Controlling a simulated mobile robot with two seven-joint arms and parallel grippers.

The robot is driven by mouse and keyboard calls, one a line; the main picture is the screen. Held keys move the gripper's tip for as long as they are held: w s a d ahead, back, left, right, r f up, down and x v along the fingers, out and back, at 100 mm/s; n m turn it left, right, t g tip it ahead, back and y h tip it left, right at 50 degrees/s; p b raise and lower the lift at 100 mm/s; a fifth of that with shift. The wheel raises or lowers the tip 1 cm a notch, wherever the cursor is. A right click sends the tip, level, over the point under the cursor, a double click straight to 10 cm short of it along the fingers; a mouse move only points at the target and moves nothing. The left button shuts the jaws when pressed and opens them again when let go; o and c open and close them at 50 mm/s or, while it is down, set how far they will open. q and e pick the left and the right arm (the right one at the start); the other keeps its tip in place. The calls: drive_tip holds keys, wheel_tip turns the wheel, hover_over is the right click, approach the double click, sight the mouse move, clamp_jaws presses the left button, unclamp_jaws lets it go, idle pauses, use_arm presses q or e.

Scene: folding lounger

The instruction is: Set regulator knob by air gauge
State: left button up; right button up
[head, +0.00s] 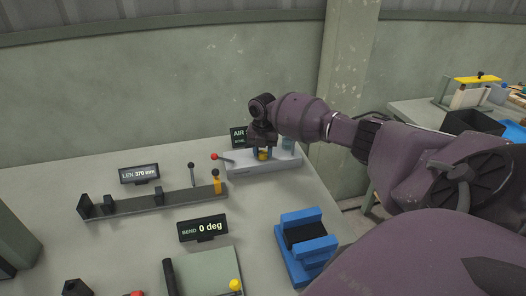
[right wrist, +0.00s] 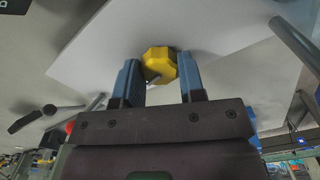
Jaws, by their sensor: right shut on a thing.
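The yellow regulator knob (right wrist: 159,66) is between the blue fingers of my right gripper (right wrist: 160,78) in the right wrist view. The gripper is shut on it. In the head view my right gripper (head: 263,150) reaches down over the grey regulator unit (head: 262,168), and a bit of the yellow knob (head: 263,155) shows below it. The air gauge display (head: 238,137) stands behind the unit, partly hidden by my gripper; only "AIR" is readable and its value cannot be read. My left gripper is not in view.
A red-tipped lever (head: 215,156) sits at the unit's left end. Left of it are a rail with a "LEN 370 mm" display (head: 139,174) and a "BEND 0 deg" display (head: 203,228). A blue fixture (head: 306,246) stands at the table's right edge. A second table lies farther right.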

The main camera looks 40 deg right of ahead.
sight(263, 153)
drive_tip(key=shift+f, duration=0.1)
drive_tip(key=o, duration=0.9)
wheel_tip(263, 153, up, 11)
drive_tip(key=shift+f+p, duration=0.1)
drive_tip(key=shift+p, duration=0.3)
drive_tip(key=shift+a, duration=0.1)
idle(0.3)
